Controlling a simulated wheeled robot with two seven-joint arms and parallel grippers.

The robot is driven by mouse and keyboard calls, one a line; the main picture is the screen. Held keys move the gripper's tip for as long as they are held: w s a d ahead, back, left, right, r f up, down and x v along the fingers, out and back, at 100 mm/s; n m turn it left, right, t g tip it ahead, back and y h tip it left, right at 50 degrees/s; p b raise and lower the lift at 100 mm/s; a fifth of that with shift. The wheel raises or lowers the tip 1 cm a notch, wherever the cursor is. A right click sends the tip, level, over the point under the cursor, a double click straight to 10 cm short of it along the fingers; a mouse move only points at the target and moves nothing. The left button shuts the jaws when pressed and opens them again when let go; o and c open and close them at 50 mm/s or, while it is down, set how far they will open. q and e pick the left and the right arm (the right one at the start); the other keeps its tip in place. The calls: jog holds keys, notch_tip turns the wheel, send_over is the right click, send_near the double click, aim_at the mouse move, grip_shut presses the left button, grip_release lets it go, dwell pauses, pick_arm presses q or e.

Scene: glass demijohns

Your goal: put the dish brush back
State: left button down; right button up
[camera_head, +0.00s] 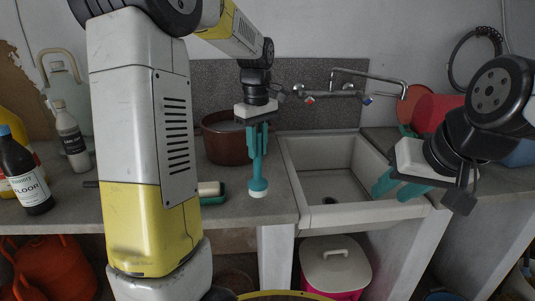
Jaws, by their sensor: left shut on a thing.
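My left gripper (258,151) points down over the counter, left of the sink. It is shut on the dish brush (258,172), which hangs upright. The brush has a teal handle and a round teal head with white bristles at the bottom. The fingers are the same teal and hide the upper handle. The head is at the counter's front part; I cannot tell whether it touches the surface. My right gripper (398,187) is open and empty over the right side of the sink, its two teal fingers apart.
A white sink (295,180) with a wall tap (370,76) is right of the brush. A brown pot (225,146) stands behind it, and a green-and-white sponge (211,191) lies to its left. Bottles (22,172) stand at far left; a red bucket (435,112) is at back right.

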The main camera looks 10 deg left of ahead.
pick_arm(q)
jog(key=w, duration=0.3)
jog(key=shift+w+a+f, duration=0.15)
jog(key=shift+a, duration=0.2)
jog(key=shift+f, duration=1.85)
jog(key=c, duration=1.3)
grip_release()
jog(key=shift+o, duration=0.2)
